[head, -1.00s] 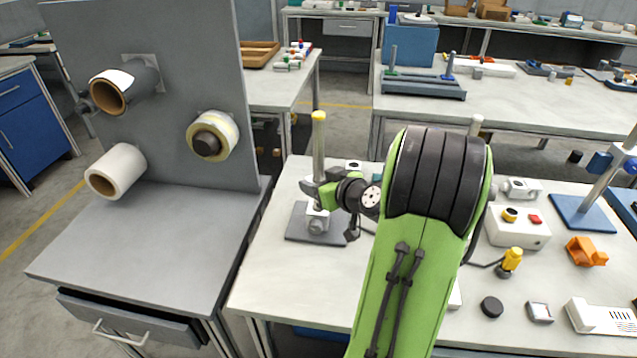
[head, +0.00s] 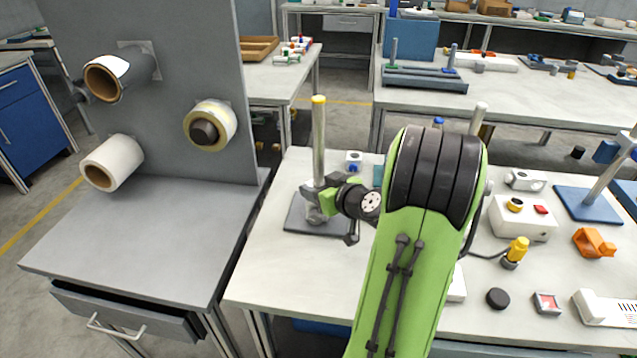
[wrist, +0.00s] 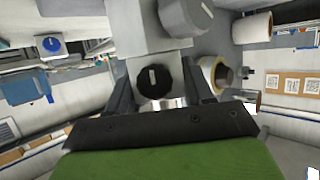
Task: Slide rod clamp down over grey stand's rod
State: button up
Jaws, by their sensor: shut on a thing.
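The grey stand has a flat dark-grey base (head: 296,216) and an upright metal rod (head: 319,140) with a yellow tip, at the left of the white bench in the head view. My gripper (head: 314,192) is low beside the rod, shut on the grey rod clamp (head: 313,212). The clamp appears to be around the rod's lower part, close above the base. My fingers partly hide it, so I cannot tell if it touches the base. In the wrist view, a round black knob (wrist: 155,82) shows between my fingers (wrist: 160,92).
To the left stands a grey panel with several rolls on pegs (head: 112,163). Behind the stand is a small white box with a blue knob (head: 353,161). To the right are a white control box (head: 521,222), an orange part (head: 594,243) and a blue-based stand (head: 588,205).

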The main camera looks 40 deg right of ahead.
jog(key=shift+f, duration=0.2)
jog(key=o, duration=1.3)
jog(key=shift+s+r, duration=0.1)
jog(key=p+v, duration=0.1)
jog(key=v, duration=1.4)
jog(key=shift+s+a+r, duration=0.1)
jog(key=shift+s+a, duration=0.05)
jog(key=shift+s, duration=0.1)
